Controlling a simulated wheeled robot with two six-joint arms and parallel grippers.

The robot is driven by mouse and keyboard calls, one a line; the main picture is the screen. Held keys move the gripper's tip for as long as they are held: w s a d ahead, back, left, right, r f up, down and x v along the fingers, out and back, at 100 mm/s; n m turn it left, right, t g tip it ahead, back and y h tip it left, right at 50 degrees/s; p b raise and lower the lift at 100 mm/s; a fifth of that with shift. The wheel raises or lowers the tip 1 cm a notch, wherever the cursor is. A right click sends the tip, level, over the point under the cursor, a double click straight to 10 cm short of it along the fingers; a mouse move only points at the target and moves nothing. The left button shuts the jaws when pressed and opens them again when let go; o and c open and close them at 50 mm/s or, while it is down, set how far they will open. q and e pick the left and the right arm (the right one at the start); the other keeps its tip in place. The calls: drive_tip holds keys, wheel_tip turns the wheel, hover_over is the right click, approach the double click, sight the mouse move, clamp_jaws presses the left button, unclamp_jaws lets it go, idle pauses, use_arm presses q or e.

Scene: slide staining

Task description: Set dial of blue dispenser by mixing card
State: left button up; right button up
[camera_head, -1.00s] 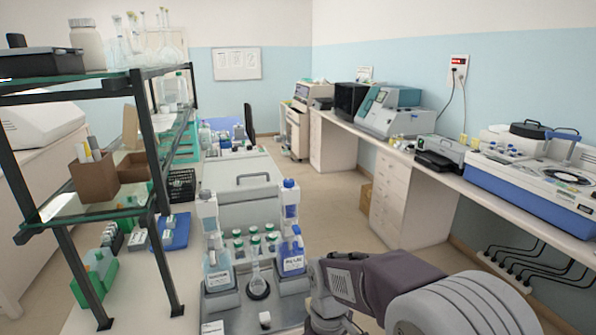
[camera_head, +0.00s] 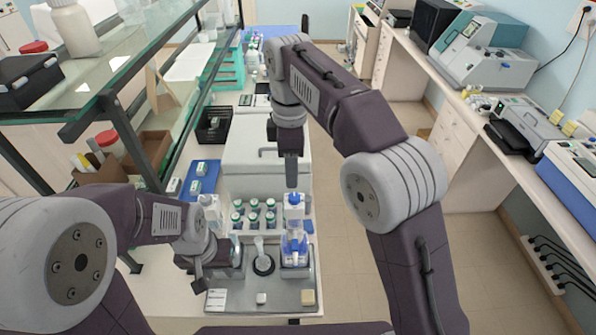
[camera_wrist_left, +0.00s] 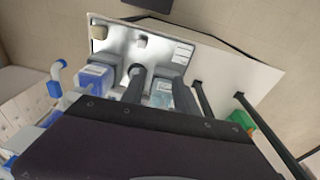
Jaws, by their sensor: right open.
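The blue dispenser (camera_head: 294,250) stands upright at the right of the grey tray (camera_head: 275,298), its white and blue top just below my right gripper (camera_head: 291,184). The right gripper is open, empty and points down; a gap to the dispenser cannot be judged. The dial cannot be made out. The mixing card (camera_head: 216,298), white with print too small to read, lies on the tray's front left. My left gripper (camera_head: 198,280) is low beside the clear dispenser (camera_head: 210,203) at the tray's left. In the left wrist view its dark fingers (camera_wrist_left: 158,82) are apart near a clear bottle; contact is unclear.
A flask (camera_head: 262,262) stands in a dark ring between the dispensers. Several green-capped bottles (camera_head: 254,218) stand behind. A white cube (camera_head: 261,298) and a beige cube (camera_head: 308,297) lie at the tray's front. A glass shelf with dark posts (camera_head: 110,100) rises at left.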

hover_over(294, 197)
drive_tip(key=f, duration=0.6)
drive_tip(key=shift+w+d+b, duration=0.35)
drive_tip(key=shift+d, duration=0.05)
drive_tip(key=shift+s+a+f, duration=0.15)
drive_tip(key=shift+f, duration=0.45)
drive_tip(key=shift+s+a+f, duration=0.1)
drive_tip(key=shift+a+f, duration=0.05)
drive_tip(key=shift+f, duration=0.45)
drive_tip(key=shift+s+a+f, duration=0.2)
drive_tip(key=shift+f, duration=0.2)
drive_tip(key=shift+w+d+f, duration=0.1)
drive_tip(key=shift+w+d, duration=0.15)
drive_tip(key=shift+w, duration=0.05)
drive_tip(key=c, duration=0.9)
clamp_jaws()
